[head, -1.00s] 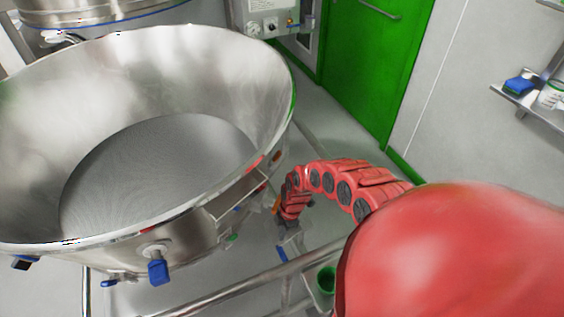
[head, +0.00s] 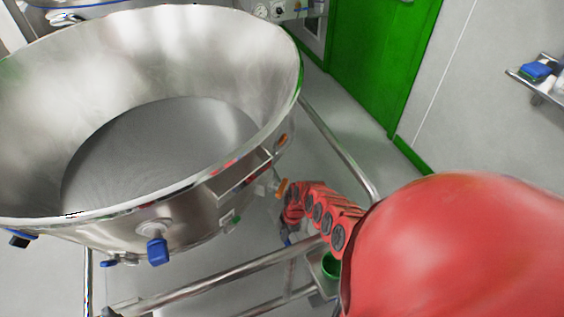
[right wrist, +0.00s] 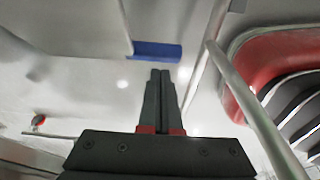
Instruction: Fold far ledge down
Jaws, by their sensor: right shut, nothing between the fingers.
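A narrow metal ledge (head: 240,178) sticks out from the side of the large steel bowl, below its rim; I cannot tell for sure that it is the far ledge. My right gripper (head: 287,238) is low beside the bowl, right of and below this ledge, partly hidden by its own red arm. In the right wrist view its two dark fingers (right wrist: 160,85) are together and empty. A blue strip (right wrist: 157,50) on the end of a pale panel shows just beyond the fingertips; contact cannot be told. My left gripper is not in view.
The steel bowl (head: 275,75) fills the left. Metal rails (head: 215,282) run below and right of it, and a rail (right wrist: 255,110) passes close to the right gripper. A green cup (head: 330,265) is by my arm. A wall shelf (head: 540,90) is at right.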

